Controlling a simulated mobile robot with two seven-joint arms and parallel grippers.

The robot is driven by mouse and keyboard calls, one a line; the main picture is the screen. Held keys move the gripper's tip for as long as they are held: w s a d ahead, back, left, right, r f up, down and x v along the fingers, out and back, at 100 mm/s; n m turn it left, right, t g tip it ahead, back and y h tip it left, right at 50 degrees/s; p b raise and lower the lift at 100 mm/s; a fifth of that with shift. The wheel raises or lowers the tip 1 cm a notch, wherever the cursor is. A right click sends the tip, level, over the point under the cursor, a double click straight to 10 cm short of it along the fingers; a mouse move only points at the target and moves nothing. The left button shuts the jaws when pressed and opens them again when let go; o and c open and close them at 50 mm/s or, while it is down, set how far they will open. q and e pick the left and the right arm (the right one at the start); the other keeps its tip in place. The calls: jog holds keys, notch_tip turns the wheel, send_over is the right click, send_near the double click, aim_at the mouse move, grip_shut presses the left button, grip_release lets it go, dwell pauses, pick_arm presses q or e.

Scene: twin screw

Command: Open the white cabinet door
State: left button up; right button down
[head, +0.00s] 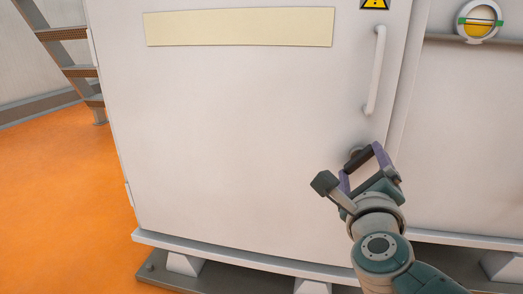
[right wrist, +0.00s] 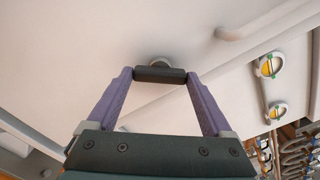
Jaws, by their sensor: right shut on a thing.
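The white cabinet door (head: 240,130) fills most of the head view and looks shut. It carries a vertical white handle (head: 375,70) near its right edge. Below that sits a small dark latch handle on a round mount (right wrist: 158,62), which shows in the right wrist view. My right gripper (head: 359,159) is at this latch, its purple fingers shut on the dark bar (right wrist: 160,75). The gripper is well below the white handle and apart from it. The round mount is partly hidden behind the bar. My left gripper is not in view.
A cream label strip (head: 240,27) and a yellow warning sign (head: 375,3) are on the door. A round yellow gauge (head: 480,20) is on the panel to the right. Metal stairs (head: 68,50) stand at the left. The orange floor (head: 60,200) left of the cabinet is clear.

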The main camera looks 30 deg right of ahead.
jog(key=n+p, duration=0.1)
jog(key=n, duration=0.3)
jog(key=shift+n+p, duration=0.55)
jog(key=shift+n, duration=0.85)
jog(key=shift+s, duration=0.1)
